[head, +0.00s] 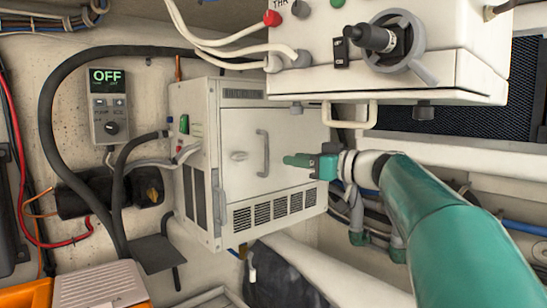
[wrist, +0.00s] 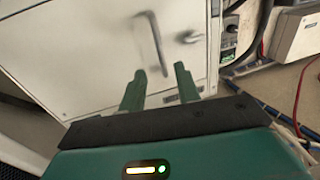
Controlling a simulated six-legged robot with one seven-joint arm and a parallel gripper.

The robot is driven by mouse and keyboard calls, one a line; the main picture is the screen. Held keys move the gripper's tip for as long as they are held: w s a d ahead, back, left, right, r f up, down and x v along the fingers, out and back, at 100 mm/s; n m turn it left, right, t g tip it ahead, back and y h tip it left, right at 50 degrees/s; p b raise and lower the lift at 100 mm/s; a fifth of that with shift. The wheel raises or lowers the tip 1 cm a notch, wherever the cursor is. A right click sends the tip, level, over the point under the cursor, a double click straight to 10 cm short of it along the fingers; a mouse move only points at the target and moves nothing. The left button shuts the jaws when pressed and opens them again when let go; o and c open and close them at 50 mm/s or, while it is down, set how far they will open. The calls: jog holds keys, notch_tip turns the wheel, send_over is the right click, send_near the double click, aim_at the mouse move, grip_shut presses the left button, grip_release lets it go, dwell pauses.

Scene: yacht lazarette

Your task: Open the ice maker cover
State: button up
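The ice maker (head: 204,130) is a white box on the wall in the middle of the head view. Its flat white cover (head: 240,128) looks closed and carries an upright grey bar handle (head: 262,153) and a small latch knob (head: 239,156) left of it. In the wrist view the cover (wrist: 85,55), the handle (wrist: 152,42) and the knob (wrist: 188,37) lie ahead, slightly blurred. My gripper (head: 290,160) is just right of the handle.
A white control box (head: 420,70) with a black knob hangs above right, near my arm. A metal loop (head: 350,115) hangs under it. A wall controller (head: 107,105) reads OFF at left. Hoses and cables run around the ice maker. A vent grille (head: 273,210) is below the cover.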

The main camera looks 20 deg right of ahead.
aim_at(268, 155)
jog(key=x, duration=0.7)
jog(key=shift+w+a, duration=0.2)
jog(key=shift+w, duration=0.05)
grip_shut()
